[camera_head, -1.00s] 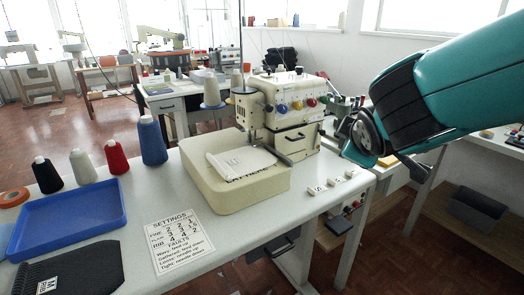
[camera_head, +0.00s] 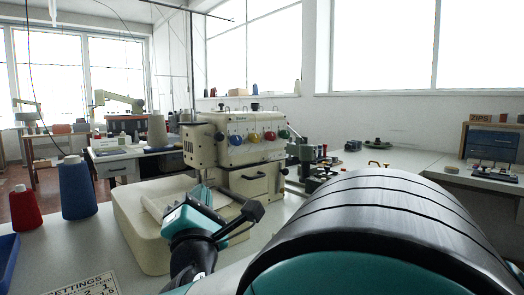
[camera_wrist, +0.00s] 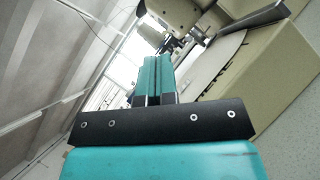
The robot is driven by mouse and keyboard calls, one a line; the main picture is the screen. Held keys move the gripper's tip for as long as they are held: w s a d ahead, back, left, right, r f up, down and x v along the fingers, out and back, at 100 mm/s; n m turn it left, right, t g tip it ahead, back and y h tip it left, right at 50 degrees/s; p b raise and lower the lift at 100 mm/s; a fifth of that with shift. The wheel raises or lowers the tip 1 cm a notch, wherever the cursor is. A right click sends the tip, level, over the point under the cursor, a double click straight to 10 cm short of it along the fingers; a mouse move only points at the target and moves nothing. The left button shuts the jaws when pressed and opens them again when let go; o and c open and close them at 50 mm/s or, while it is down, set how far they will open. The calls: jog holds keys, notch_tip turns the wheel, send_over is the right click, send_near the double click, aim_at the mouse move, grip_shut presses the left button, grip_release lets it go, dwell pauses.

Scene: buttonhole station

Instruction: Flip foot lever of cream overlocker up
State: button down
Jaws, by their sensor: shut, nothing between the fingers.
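The cream overlocker (camera_head: 207,152) stands on the white table in the head view, with blue, orange, red and green dials on its front. Its cream bed (camera_head: 140,225) extends toward me with a pale cloth on it. My gripper (camera_head: 192,213) is over the bed, in front of the needle area, and hides part of it. In the wrist view my gripper (camera_wrist: 151,65) shows two teal fingers shut together with nothing between them, pointing toward the needle area. A dark bar (camera_wrist: 250,21) lies right of the fingertips. I cannot tell if it is the foot lever.
A blue cone (camera_head: 76,190) and a red cone (camera_head: 25,208) of thread stand at the left, with a blue tray (camera_head: 8,262) near them. A settings card (camera_head: 85,287) lies at the front. My arm covers the lower right.

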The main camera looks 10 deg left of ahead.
jog(key=shift+r+p+x, duration=0.3)
jog(key=shift+p+x, duration=1.05)
jog(key=shift+p, duration=1.1)
jog(key=p+x, duration=0.2)
jog(key=p, duration=0.5)
jog(key=shift+w+r, duration=0.1)
jog(key=shift+w, duration=0.05)
jog(key=p, duration=0.2)
send_near(213, 135)
jog(key=shift+w+a+f, duration=0.3)
jog(key=shift+w+a, duration=0.2)
jog(key=shift+a, duration=0.05)
jog(key=shift+w+a+f, duration=0.25)
jog(key=shift+w+a, duration=0.25)
jog(key=shift+a, duration=0.05)
jog(key=shift+w+d+r+p, duration=0.2)
jog(key=shift+w+d+r, duration=0.1)
jog(key=shift+w+r, duration=0.35)
jog(key=shift+w+d+r+p, duration=0.2)
jog(key=shift+w+d+r, duration=0.15)
jog(key=shift+w+r, duration=0.3)
jog(key=shift+r, duration=0.1)
jog(key=shift+s+r+n+g+p, duration=0.1)
jog(key=shift+r+n+g+p, duration=0.25)
jog(key=shift+p, duration=0.8)
